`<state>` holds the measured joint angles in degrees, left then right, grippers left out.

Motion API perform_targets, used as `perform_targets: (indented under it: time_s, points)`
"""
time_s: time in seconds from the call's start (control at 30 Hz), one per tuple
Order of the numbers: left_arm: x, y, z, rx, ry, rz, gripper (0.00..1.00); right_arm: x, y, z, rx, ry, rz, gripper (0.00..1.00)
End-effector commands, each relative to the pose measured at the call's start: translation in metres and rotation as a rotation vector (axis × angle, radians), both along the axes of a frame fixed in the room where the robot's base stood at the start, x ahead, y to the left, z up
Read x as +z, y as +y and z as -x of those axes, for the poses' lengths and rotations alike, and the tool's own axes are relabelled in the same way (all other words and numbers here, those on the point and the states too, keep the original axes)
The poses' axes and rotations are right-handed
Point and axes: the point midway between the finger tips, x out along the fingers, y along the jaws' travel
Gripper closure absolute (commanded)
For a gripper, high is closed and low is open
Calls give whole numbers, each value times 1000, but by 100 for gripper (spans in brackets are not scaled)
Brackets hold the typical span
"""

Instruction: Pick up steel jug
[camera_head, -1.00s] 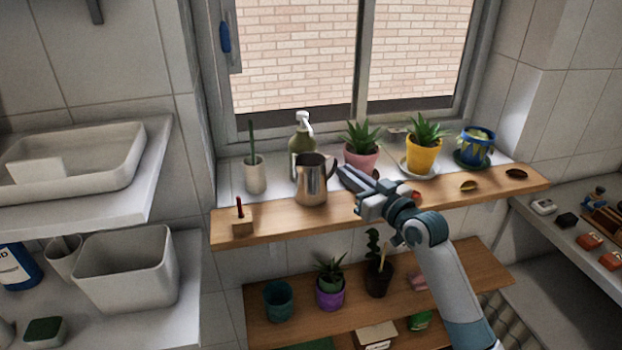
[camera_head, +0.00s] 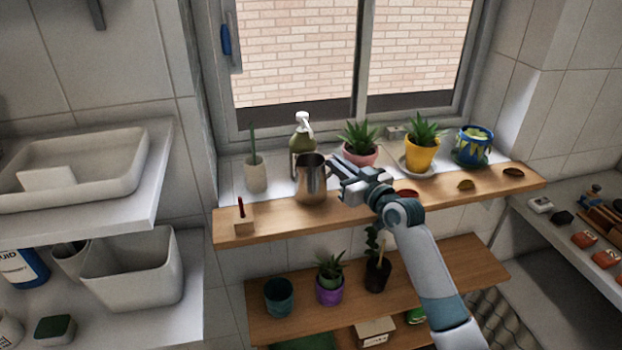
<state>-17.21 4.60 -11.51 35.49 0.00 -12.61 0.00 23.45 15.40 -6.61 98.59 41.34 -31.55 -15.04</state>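The steel jug (camera_head: 311,183) stands upright on the upper wooden shelf below the window, its handle side turned to the right. My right gripper (camera_head: 332,166) comes in from the lower right. Its fingertips are close beside the jug's handle, a small gap showing between the fingers. The fingers partly cover the handle, and I cannot tell whether they touch it. My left gripper is not in view.
A pink potted plant (camera_head: 360,154) and a yellow one (camera_head: 422,153) stand behind my gripper.

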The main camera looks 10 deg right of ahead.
Motion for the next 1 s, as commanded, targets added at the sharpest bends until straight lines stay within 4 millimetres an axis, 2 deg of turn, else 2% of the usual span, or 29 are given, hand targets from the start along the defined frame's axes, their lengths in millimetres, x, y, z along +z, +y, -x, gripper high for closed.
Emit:
perform_targets:
  time_s: [0.37,0.4,0.43,1.0]
  points:
    - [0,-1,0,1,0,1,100,-1,0,0,0,1,0,90]
    - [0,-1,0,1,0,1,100,-1,0,0,0,1,-1,98]
    - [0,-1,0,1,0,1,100,-1,0,0,0,1,-1,100]
    - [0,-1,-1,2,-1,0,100,0,0,0,0,-1,-1,100]
